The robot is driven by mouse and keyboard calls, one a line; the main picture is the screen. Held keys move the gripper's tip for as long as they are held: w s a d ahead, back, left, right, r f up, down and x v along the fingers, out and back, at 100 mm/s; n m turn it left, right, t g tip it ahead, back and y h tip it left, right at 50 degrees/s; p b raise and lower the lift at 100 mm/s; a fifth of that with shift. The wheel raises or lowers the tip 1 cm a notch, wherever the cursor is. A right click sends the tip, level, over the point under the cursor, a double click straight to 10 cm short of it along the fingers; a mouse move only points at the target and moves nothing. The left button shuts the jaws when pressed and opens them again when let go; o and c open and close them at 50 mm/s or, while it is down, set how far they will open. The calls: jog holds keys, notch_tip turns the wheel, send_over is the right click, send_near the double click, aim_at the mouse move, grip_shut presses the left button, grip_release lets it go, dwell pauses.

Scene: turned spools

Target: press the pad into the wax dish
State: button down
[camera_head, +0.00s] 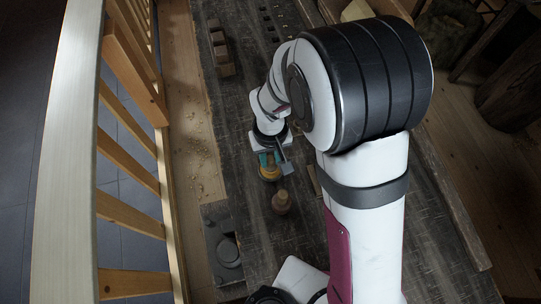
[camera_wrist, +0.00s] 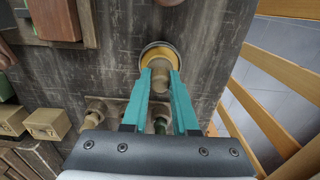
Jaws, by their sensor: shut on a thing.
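My gripper (camera_wrist: 160,70) has teal fingers shut on the pad (camera_wrist: 160,79), a tan wooden piece with a rounded knob. In the head view my gripper (camera_head: 269,157) points down at the yellow dish (camera_head: 269,174), and the fingers hide most of the pad.
A turned wooden spool (camera_head: 281,202) stands close to the dish on the dark plank bench. A grey plate (camera_head: 219,234) with a round part lies at lower left. Brown blocks (camera_head: 222,55) stand at upper left. A wooden railing (camera_head: 130,160) runs beyond the bench's left side.

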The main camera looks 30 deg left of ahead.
aim_at(271, 159)
jog(key=shift+r, duration=3.5)
jog(key=w+d+r+m, duration=0.5)
jog(key=w+d+r, duration=0.45)
jog(key=d, duration=0.25)
jog(key=d+r+m, duration=0.2)
jog(key=d+r, duration=0.2)
jog(key=d, duration=0.3)
jog(key=w+d+r+m, duration=0.1)
jog(key=d+r+m, duration=0.1)
jog(key=d+r, duration=0.2)
jog(key=d, duration=0.3)
jog(key=shift+r, duration=0.15)
